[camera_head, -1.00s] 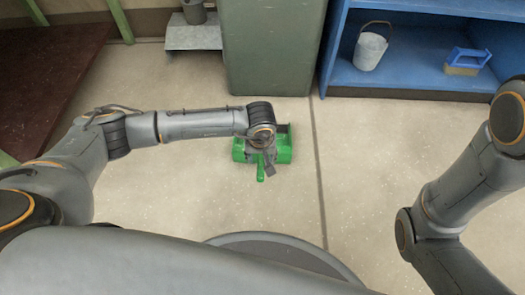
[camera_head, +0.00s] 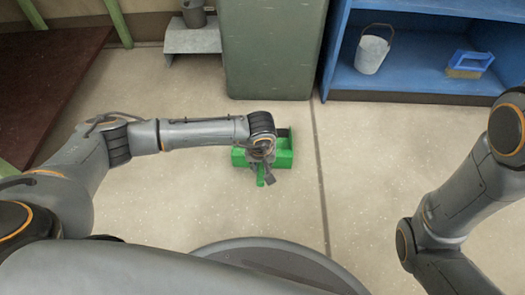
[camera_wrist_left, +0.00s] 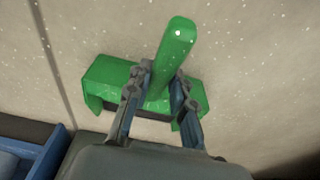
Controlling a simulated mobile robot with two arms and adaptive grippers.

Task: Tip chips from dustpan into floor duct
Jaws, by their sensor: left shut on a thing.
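A green dustpan (camera_head: 283,156) hangs below my left wrist in the head view, over the pale floor. My left gripper (camera_head: 264,172) is shut on its handle. In the left wrist view the gripper (camera_wrist_left: 160,92) has a finger on each side of the green handle (camera_wrist_left: 176,45), with the dustpan body (camera_wrist_left: 100,82) behind the fingers. The inside of the pan is largely hidden by my wrist, and I cannot make out chips. No floor duct opening can be told in these views. My right arm shows at the right, but its gripper is out of view.
A tall grey-green cabinet (camera_head: 272,50) stands just beyond the dustpan. A grey step (camera_head: 194,38) carries a small pot (camera_head: 194,14). Floor at centre right is clear.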

